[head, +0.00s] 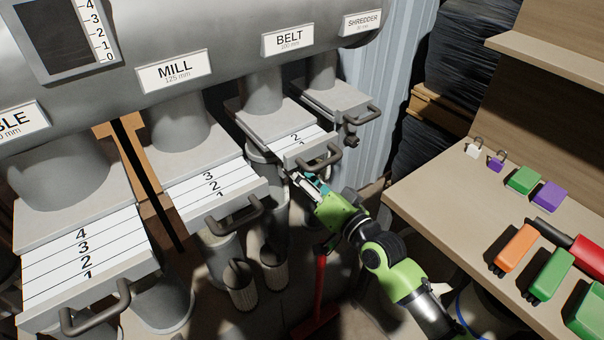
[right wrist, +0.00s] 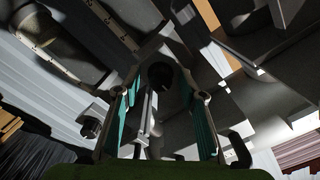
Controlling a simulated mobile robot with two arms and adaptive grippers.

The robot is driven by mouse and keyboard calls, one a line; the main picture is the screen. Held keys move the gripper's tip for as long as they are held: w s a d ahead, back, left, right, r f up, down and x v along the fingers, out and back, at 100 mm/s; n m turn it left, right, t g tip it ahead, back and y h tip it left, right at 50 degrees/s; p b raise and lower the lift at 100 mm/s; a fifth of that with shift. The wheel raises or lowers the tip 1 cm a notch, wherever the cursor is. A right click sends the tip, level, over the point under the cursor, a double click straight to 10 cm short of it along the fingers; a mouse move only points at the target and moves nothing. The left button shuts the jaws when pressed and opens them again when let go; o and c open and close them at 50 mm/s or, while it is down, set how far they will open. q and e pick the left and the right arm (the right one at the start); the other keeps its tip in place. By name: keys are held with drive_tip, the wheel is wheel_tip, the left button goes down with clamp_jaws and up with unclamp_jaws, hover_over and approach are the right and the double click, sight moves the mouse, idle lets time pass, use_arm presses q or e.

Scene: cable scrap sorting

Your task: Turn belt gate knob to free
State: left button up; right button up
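The belt gate (head: 303,140) is the slide plate under the BELT sign (head: 289,40), with numbered strips showing and a dark handle (head: 322,158) at its front. My right gripper (head: 305,181) is just below and in front of this gate. In the right wrist view its two teal-padded fingers (right wrist: 163,100) stand apart, open. A dark round knob (right wrist: 160,76) shows between and beyond the fingertips; I cannot tell whether they touch it. It appears to be the belt gate's knob, hidden behind my gripper in the head view. My left gripper is not in view.
The shredder gate (head: 335,98) with its own knob (head: 351,142) is close on the right. The mill gate (head: 215,190) is on the left. A red-handled tool (head: 320,285) stands below my arm.

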drive_tip(key=v, duration=1.2)
drive_tip(key=shift+f, duration=0.1)
idle(0.4)
drive_tip(key=w+d+f+g+h, duration=0.1)
drive_tip(key=d+f+h, duration=0.25)
drive_tip(key=f, duration=0.75)
drive_tip(key=d+f+g+h, duration=0.15)
drive_tip(key=d+f, duration=0.25)
drive_tip(key=f, duration=0.7)
drive_tip(key=s+d+f+g+h, duration=0.1)
drive_tip(key=s+d+f, duration=0.25)
drive_tip(key=f, duration=0.45)
drive_tip(key=s+d+f+g+h, duration=0.2)
drive_tip(key=s+f, duration=0.2)
drive_tip(key=f, duration=0.4)
drive_tip(key=s+d+f+n+g+h, duration=0.2)
drive_tip(key=s+d+f+g, duration=0.1)
drive_tip(key=s+f, duration=1.05)
drive_tip(key=s+f+n+g, duration=0.1)
drive_tip(key=s+f, duration=0.3)
drive_tip(key=s, duration=0.7)
drive_tip(key=s+f+n+g, duration=0.1)
drive_tip(key=s+f+g, duration=0.3)
drive_tip(key=s, duration=0.8)
drive_tip(key=shift+s+d+f+h, duration=0.2)
drive_tip(key=shift+f+h, duration=0.1)
drive_tip(key=shift+f, duration=0.3)
